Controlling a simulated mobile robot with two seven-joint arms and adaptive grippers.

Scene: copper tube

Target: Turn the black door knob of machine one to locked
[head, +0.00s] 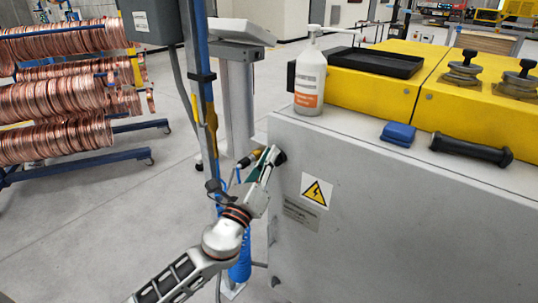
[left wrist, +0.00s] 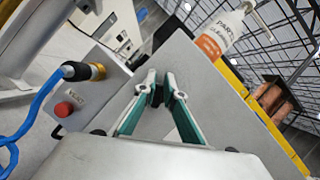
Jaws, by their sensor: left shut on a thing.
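The black door knob (head: 281,157) sits on the upper left corner of the grey machine cabinet (head: 390,225), which bears a yellow warning sign (head: 317,190). My left gripper (head: 272,157) reaches it from the left and is shut on it. In the left wrist view the green-lined fingers (left wrist: 161,84) close around the dark knob (left wrist: 157,97), which they partly cover. The knob's exact angle cannot be told. My right gripper is not in view.
A blue post (head: 202,90) rises beside my left arm. A red button (left wrist: 64,109) and blue cable (left wrist: 35,118) are near the gripper.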

